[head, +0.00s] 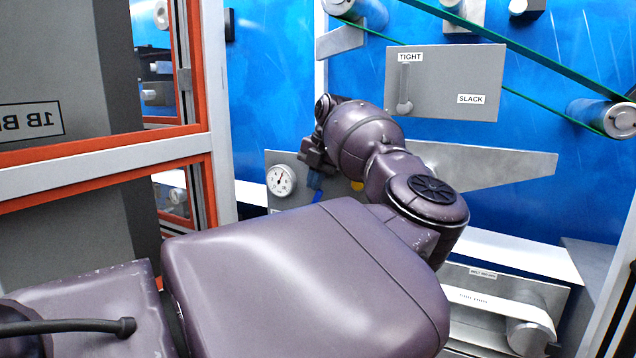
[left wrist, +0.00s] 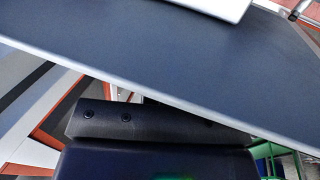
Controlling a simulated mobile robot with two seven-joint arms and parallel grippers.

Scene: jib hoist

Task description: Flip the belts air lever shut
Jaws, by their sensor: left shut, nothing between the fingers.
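A grey panel (head: 283,160) with a round white pressure gauge (head: 281,181) is on the blue wall at the middle of the head view. A small blue piece (head: 317,196), which may be the belts air lever, shows just right of the gauge. My arm covers much of this panel, so I cannot tell the lever's position. My left gripper (head: 314,170) is shut and empty, right beside the gauge and close to the blue piece. I cannot tell whether they touch. In the left wrist view a dark flat plate (left wrist: 150,60) fills most of the picture, and no lever shows.
Above right is a grey plate (head: 445,100) marked TIGHT and SLACK, with its own lever (head: 405,90). Green belts (head: 540,62) run to a roller (head: 605,118). An orange-edged frame (head: 110,160) stands at left. A lower roller (head: 530,325) carries a white belt.

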